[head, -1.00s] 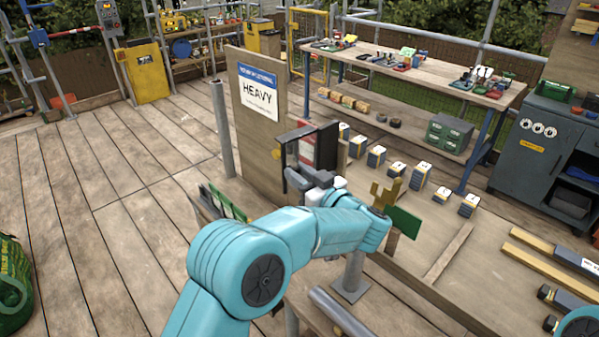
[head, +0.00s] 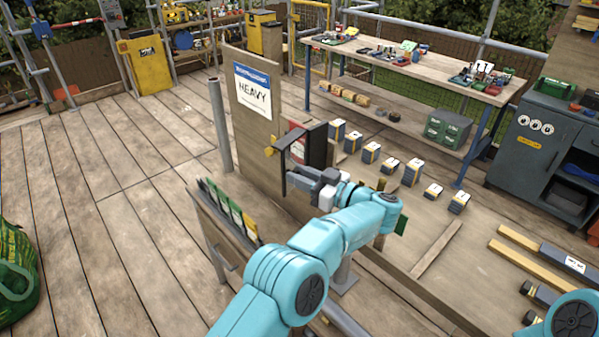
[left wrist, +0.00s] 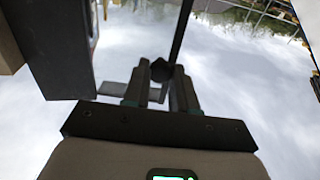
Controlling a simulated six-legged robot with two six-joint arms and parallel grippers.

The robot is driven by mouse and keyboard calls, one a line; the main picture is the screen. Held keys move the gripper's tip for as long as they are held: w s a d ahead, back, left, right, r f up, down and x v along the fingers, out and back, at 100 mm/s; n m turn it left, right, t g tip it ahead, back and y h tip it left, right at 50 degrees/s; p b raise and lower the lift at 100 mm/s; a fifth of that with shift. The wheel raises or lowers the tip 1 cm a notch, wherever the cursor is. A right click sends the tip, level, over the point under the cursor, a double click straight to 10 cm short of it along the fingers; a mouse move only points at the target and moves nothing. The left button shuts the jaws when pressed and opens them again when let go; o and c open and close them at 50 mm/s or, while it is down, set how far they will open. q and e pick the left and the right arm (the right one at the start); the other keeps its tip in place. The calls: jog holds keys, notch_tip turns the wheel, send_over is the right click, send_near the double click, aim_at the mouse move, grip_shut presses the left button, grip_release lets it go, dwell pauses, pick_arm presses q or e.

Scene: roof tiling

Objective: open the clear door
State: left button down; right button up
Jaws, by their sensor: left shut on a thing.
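The clear door (head: 283,168) has a dark frame with a see-through pane. It stands swung out from a dark box with red inside (head: 317,146), fixed to the wooden board. My left gripper (head: 313,178) is at the outer side of the door. In the left wrist view, its fingers (left wrist: 161,76) are shut on a small black knob (left wrist: 161,69) beside a dark upright bar of the door frame. The box also shows as a dark block (left wrist: 60,50) at left. My own wrist partly hides the door's lower part. My right gripper is out of view; only part of that arm shows.
The board with a "HEAVY" sign (head: 253,90) stands behind the door at left. A grey post (head: 220,125) is left of it. A rack of coloured cards (head: 228,208) is below left.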

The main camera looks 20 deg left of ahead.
pick_arm(q)
jog(key=shift+d+n+g+p, duration=0.3)
jog(key=shift+n+g+p, duration=0.2)
jog(key=shift+g, duration=0.3)
jog(key=c, duration=1.2)
grip_release()
